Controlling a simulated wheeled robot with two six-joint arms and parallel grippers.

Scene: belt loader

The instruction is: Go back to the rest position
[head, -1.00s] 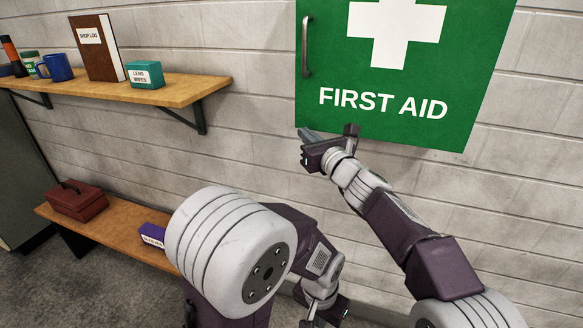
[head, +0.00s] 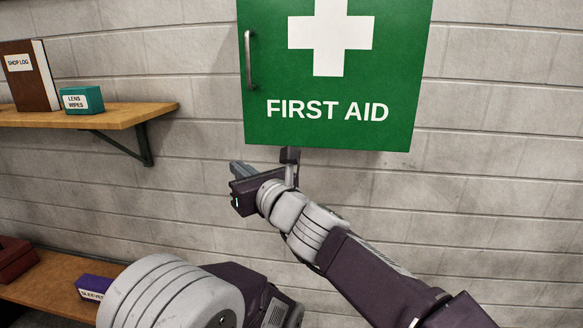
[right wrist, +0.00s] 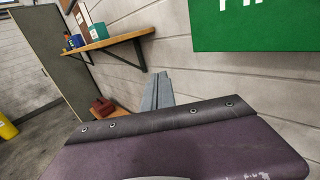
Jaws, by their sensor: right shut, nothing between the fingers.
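My right gripper (head: 240,169) is in front of the wall, just below the lower left part of the green first aid cabinet (head: 395,60). Its fingers are together and empty, pointing left. The closed fingers also show in the right wrist view (right wrist: 157,92). The cabinet door looks closed, with a grey handle (head: 249,62) on its left side. My left arm crosses the bottom of the head view, but its gripper is out of the frame.
A wooden shelf (head: 130,113) at left holds a shop log binder (head: 30,88) and a teal lens wipes box (head: 82,100). The wall right of my right arm is bare.

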